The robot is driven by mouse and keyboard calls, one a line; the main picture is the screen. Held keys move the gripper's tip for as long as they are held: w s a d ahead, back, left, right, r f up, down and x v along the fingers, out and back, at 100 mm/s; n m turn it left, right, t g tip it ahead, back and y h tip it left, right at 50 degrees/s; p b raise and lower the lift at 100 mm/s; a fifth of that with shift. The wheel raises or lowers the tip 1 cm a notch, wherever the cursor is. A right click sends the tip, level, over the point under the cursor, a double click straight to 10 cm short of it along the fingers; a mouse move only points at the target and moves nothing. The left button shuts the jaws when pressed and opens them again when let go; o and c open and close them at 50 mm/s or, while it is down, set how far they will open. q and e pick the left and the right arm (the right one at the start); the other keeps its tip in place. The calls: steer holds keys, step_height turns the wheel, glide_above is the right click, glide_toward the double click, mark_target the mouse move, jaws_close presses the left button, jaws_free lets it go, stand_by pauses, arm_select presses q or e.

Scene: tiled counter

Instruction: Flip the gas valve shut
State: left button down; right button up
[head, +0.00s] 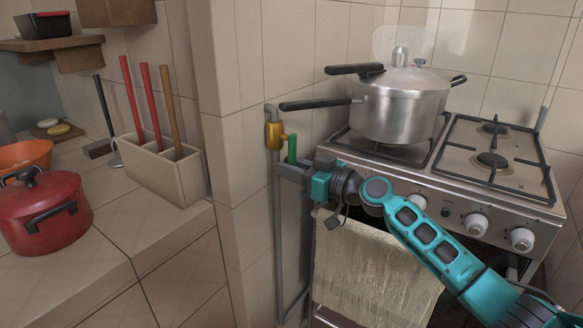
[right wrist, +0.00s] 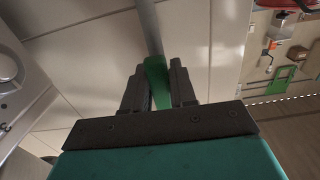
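The gas valve has a yellow body (head: 275,134) on a grey pipe along the tiled wall corner. Its green handle (head: 292,148) sticks out to the right of the body and hangs downward beside the pipe. My right gripper (head: 293,168) is at the lower end of the handle, reaching in from the right. The yellow body is not seen in the right wrist view. My left gripper is in neither view.
A stove with a pressure cooker (head: 400,105) stands right of the valve; its long handles (head: 315,104) reach out above my gripper. A towel (head: 370,275) hangs below my right arm. A red pot (head: 42,208) and a utensil holder (head: 160,172) stand on the left counter.

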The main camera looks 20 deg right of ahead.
jaws_close()
